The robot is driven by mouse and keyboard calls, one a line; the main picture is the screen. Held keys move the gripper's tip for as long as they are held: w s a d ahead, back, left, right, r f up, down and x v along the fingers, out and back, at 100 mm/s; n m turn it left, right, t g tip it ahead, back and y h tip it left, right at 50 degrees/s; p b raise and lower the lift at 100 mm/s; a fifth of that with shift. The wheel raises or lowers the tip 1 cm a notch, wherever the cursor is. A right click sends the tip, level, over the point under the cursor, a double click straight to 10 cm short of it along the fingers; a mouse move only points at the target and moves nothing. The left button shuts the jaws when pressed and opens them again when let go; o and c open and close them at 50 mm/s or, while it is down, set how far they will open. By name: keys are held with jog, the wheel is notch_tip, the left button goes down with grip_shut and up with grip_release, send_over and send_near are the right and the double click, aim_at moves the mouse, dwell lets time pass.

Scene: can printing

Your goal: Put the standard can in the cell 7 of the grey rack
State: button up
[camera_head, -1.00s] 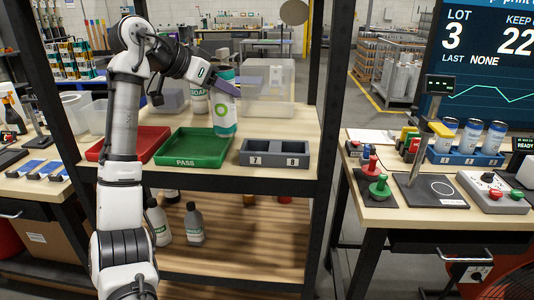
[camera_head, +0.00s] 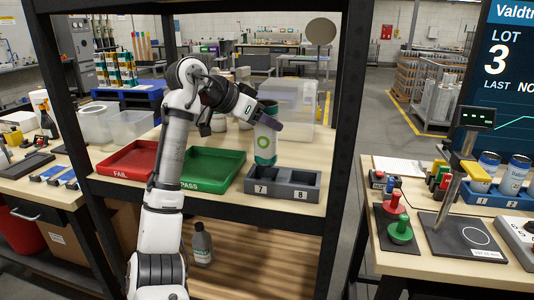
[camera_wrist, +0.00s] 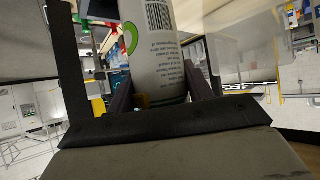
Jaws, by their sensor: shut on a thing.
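The standard can (camera_head: 264,148) is white with teal ends and a green ring mark. My gripper (camera_head: 268,122) is shut on its upper part and holds it nearly upright, slightly tilted. In the wrist view the can (camera_wrist: 160,45) fills the middle between the two fingers (camera_wrist: 163,92), with its barcode and small print showing. The grey rack (camera_head: 282,194) has cell 7 at left and cell 8 at right. The can's lower end appears at the back edge of cell 7; I cannot tell its exact height above it. Cell 8 looks empty.
The green PASS tray (camera_head: 212,180) lies just left of the rack, with the red FAIL tray (camera_head: 128,172) beyond it. A clear bin (camera_head: 292,100) stands behind the can. A dark shelf post (camera_head: 343,120) rises at the right.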

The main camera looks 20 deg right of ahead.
aim_at(265, 142)
jog(key=shift+f+p, duration=0.4)
jog(key=shift+f, duration=2.6)
jog(key=shift+f, duration=0.1)
jog(key=o, duration=1)
jog(key=shift+r, duration=0.2)
jog(key=b+v, duration=0.2)
jog(key=v, duration=1)
jog(key=shift+f, duration=0.1)
